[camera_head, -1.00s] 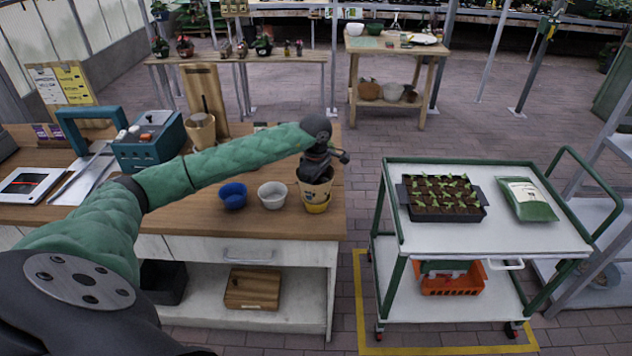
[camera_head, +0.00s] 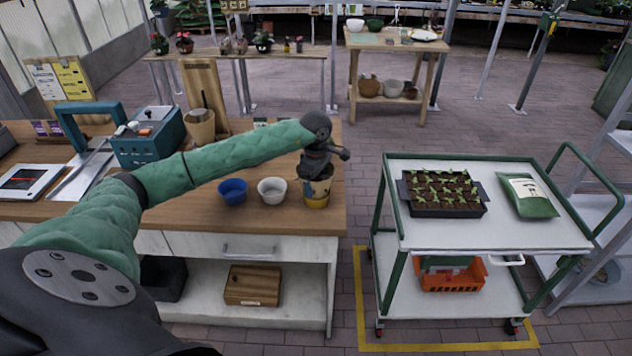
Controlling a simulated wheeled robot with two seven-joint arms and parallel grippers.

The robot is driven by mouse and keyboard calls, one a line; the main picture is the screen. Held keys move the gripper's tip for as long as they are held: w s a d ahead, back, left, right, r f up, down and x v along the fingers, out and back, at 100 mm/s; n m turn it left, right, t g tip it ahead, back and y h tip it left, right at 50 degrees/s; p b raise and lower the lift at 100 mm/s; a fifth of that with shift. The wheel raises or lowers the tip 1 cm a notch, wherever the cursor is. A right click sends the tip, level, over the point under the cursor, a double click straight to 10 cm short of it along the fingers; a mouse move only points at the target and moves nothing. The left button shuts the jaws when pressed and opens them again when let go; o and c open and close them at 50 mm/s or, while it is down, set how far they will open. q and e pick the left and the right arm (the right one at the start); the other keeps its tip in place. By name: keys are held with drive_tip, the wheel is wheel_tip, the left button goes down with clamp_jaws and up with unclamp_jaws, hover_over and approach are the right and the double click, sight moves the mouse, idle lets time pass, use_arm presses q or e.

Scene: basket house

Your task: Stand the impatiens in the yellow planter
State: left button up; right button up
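My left gripper (camera_head: 317,172) points down at the right end of the wooden bench. It is dark and sits over the mouth of a cream pot with dark markings (camera_head: 318,187). Its fingertips are hidden or too dark to tell open from shut. A yellow part (camera_head: 316,203), seemingly the yellow planter, shows directly below the cream pot. I cannot tell whether the pot sits inside it. No flowers show at the gripper, so I cannot make out the impatiens there. My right gripper is out of view.
A blue bowl (camera_head: 232,191) and a white bowl (camera_head: 272,191) stand left of the pot. A teal machine (camera_head: 148,138) is farther left. A cart (camera_head: 480,235) with a seedling tray (camera_head: 442,205) stands right, across a floor gap.

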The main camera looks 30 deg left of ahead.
use_arm(q)
drive_tip(key=shift+o, duration=0.6)
drive_tip(key=shift+r, duration=0.2)
